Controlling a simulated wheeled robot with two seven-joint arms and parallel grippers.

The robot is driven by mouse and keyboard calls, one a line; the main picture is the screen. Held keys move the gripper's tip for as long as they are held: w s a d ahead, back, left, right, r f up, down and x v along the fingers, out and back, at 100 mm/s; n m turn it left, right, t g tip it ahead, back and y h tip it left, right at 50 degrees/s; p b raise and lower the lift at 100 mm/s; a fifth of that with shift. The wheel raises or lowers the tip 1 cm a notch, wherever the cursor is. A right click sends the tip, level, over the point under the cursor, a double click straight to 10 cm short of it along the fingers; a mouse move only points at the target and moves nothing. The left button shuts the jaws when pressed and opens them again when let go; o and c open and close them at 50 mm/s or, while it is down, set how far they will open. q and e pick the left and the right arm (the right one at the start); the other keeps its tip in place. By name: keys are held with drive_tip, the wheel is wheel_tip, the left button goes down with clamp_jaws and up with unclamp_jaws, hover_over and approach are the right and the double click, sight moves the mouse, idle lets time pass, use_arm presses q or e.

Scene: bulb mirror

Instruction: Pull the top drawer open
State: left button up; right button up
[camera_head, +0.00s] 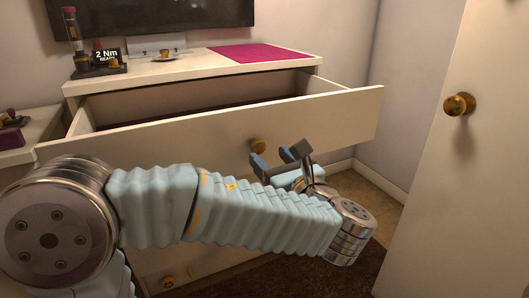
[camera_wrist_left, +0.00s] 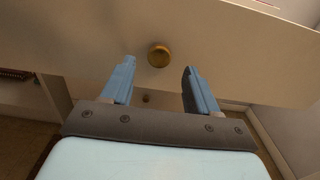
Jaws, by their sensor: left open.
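The top drawer (camera_head: 330,120) of the white dresser stands well open, with its dark inside showing behind the front panel. Its round brass knob (camera_head: 258,146) sits at the middle of the front. My left gripper (camera_head: 273,158) is open just in front of the drawer front, beside the knob. In the left wrist view the knob (camera_wrist_left: 159,55) lies ahead of the gap between the two blue fingers (camera_wrist_left: 155,84), and neither finger touches it. My left arm hides much of the dresser's lower front. My right gripper does not show.
A door with a brass knob (camera_head: 459,104) stands at the right. Some floor shows between door and dresser.

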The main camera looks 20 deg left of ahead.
use_arm(q)
drive_tip(key=v, duration=0.9)
drive_tip(key=shift+s+d, duration=0.2)
drive_tip(key=shift+d, duration=0.05)
